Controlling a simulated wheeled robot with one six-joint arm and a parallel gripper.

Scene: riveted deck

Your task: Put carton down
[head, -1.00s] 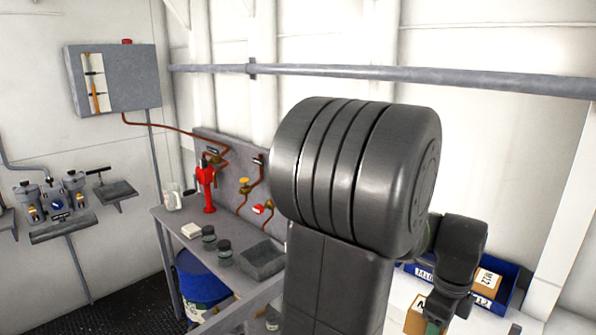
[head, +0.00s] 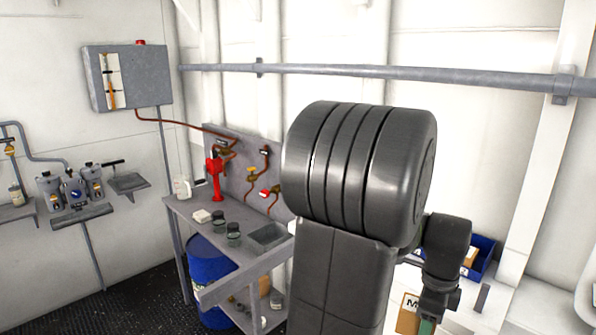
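A brown carton (head: 408,316) with a white label, on which an "M" shows, is at the bottom of the head view, right of my arm. My gripper (head: 428,327) is at its right side with a green fingertip pad against it. The gripper appears shut on the carton, though the fingers and the carton's lower part are cut off by the frame edge. I cannot tell whether the carton touches the white surface (head: 470,318) around it.
A blue bin (head: 488,258) with another carton stands behind my gripper, partly hidden. At left is a grey workbench (head: 200,232) with a red pump (head: 215,178), dark jars and a tray. A blue drum (head: 208,275) stands under it.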

